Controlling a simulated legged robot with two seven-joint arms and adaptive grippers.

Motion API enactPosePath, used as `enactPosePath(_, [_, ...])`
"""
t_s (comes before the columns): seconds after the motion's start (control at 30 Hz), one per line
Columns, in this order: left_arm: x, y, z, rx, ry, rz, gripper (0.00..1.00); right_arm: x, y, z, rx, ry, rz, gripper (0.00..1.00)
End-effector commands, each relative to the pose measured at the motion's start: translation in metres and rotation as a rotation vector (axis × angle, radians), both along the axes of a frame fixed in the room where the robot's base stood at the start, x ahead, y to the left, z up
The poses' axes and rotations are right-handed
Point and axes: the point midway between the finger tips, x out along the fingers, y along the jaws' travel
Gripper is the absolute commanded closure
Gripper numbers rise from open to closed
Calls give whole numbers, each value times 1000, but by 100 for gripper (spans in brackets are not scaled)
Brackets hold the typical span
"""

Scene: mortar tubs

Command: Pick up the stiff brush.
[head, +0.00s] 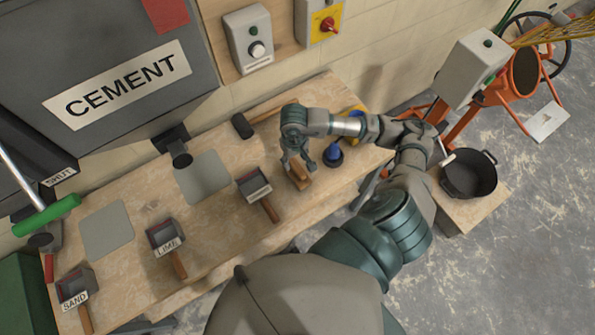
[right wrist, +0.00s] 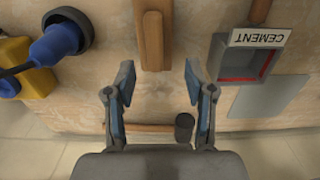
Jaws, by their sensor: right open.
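The stiff brush appears to be the wooden block (head: 299,175) on the bench, with a long wooden back (right wrist: 153,40) in the right wrist view. Its bristles are hidden from above. My right gripper (head: 299,167) is open over the brush in the head view. In the right wrist view its two fingers (right wrist: 158,84) are spread, one to each side of the line of the brush, with the near end of the brush just beyond the tips. Nothing is between the pads. My left gripper is out of view.
A blue-topped tool (head: 333,153) and a yellow object (right wrist: 28,65) lie close beside the brush. A scoop labelled cement (right wrist: 243,60) lies on the other side. A hammer (head: 242,126) lies behind. Lime (head: 164,235) and sand (head: 74,290) scoops are further left. A black tub (head: 468,175) stands right.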

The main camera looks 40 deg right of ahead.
Motion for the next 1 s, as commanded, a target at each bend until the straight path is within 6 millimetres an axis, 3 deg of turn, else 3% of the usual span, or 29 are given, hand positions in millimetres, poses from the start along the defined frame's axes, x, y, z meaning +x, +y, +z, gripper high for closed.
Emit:
enactPosePath(0.1, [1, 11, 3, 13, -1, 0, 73, 0, -2, -18, 3, 2, -2, 46])
enactPosePath(0.3, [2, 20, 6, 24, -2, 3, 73, -1, -8, -34, 6, 3, -2, 46])
enactPosePath(0.6, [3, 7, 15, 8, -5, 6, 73, 0, -11, -75, 8, 1, -2, 46])
enactPosePath(0.87, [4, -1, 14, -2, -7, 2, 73, 0, -8, -78, 2, 0, -1, 46])
enactPosePath(1.0, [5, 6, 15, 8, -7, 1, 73, 0, -9, -79, 4, 1, -1, 78])
